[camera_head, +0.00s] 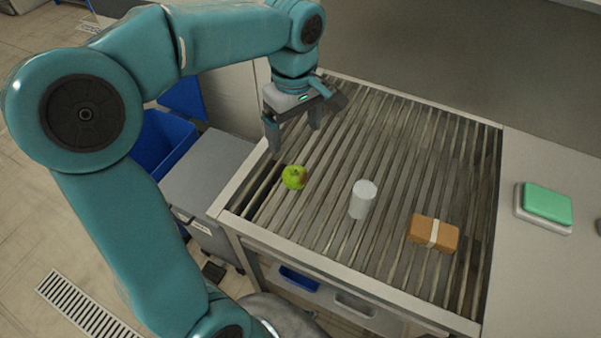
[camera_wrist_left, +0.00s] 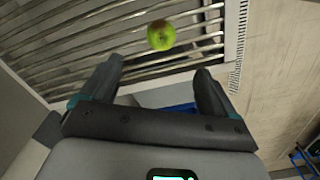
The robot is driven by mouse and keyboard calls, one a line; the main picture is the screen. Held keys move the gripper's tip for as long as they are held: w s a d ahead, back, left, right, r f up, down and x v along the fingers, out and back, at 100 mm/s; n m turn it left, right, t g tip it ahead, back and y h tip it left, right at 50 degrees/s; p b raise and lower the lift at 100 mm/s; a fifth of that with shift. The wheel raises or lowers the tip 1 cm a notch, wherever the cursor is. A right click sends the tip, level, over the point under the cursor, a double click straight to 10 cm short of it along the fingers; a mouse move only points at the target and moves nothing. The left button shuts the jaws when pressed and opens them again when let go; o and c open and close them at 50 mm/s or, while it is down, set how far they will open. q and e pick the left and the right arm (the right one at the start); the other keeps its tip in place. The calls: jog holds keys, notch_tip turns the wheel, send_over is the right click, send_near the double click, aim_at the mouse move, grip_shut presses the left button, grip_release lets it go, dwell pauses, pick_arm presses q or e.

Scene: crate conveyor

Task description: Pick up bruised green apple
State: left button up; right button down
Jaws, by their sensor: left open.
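A green apple with a brown bruised patch (camera_head: 294,177) sits on the roller conveyor (camera_head: 400,112), close to its left edge. In the left wrist view the apple (camera_wrist_left: 161,35) lies beyond the fingertips, roughly between the two fingers' lines. My left gripper (camera_head: 293,134) is open and empty, above the conveyor and a little behind the apple in the head view, apart from it. Its two spread fingers also show in the left wrist view (camera_wrist_left: 158,80). My right gripper is not in view.
A white cylinder (camera_head: 363,199) and a brown box with a pale band (camera_head: 433,233) stand on the rollers right of the apple. A green-topped block (camera_head: 546,203) lies on the right counter. A blue bin (camera_head: 163,143) stands left of the conveyor.

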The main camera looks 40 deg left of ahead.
aim_at(294, 171)
pick_arm(q)
jog(key=f, duration=0.8)
jog(key=shift+s+a+f, duration=0.15)
jog(key=shift+s+f, duration=0.15)
jog(key=shift+f, duration=0.1)
jog(key=f, duration=0.5)
jog(key=shift+w, duration=0.2)
jog(key=shift+s, duration=0.1)
jog(key=c, duration=1.2)
